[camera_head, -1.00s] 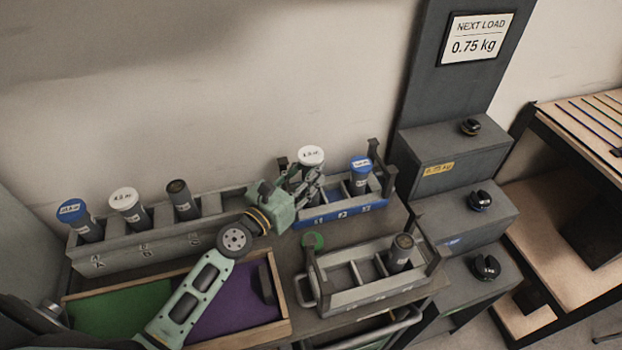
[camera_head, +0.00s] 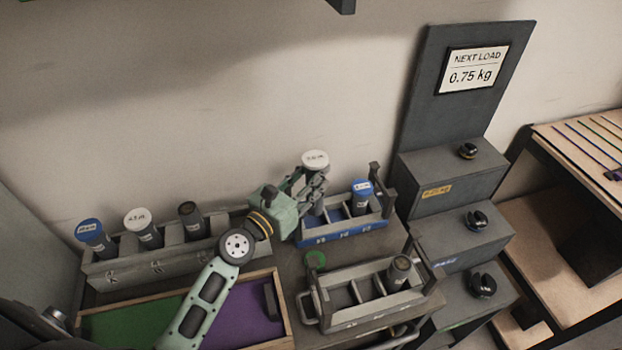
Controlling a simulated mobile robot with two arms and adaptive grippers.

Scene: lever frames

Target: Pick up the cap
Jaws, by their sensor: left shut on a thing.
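My left gripper (camera_head: 312,187) is above the left part of the blue rack (camera_head: 345,231), apart from the green cap. It is shut on a dark tube with a white cap (camera_head: 315,160). My right gripper is out of view.
The rear grey rack (camera_head: 165,264) holds a blue-capped, a white-capped and an uncapped tube. The blue rack holds a blue-capped tube (camera_head: 361,199). The front grey rack (camera_head: 375,308) holds an uncapped tube. A green-and-purple tray (camera_head: 291,318) is in front. Stepped blocks (camera_head: 452,182) with black weights stand right.

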